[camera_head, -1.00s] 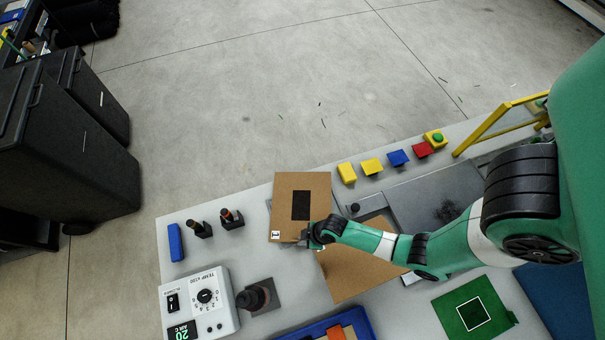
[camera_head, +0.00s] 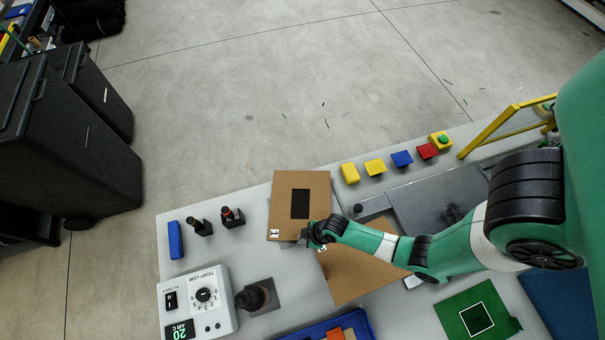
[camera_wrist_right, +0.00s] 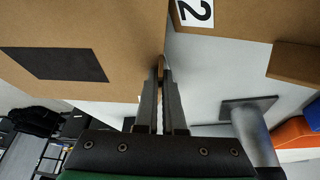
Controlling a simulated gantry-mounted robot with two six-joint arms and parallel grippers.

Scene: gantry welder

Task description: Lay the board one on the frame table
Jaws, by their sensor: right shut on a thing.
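Board one (camera_head: 315,189), a brown panel with a dark rectangle and a "1" label, is at the middle of the bench in the head view. My right gripper (camera_head: 309,237) is at its near right corner. In the right wrist view my right gripper (camera_wrist_right: 162,72) is shut on the edge of board one (camera_wrist_right: 110,25), which fills the upper left. I cannot tell whether the board's underside touches anything. A grey plate with a dark smudge (camera_head: 428,198) lies right of it, possibly the frame table. My left gripper is not in view.
A second brown board (camera_head: 352,278) lies beneath my right forearm; its "2" label (camera_wrist_right: 196,12) shows in the wrist view. A soldering station (camera_head: 205,300), dark holders (camera_head: 232,218) and coloured blocks (camera_head: 402,160) stand around. A yellow rail (camera_head: 490,132) rises at right.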

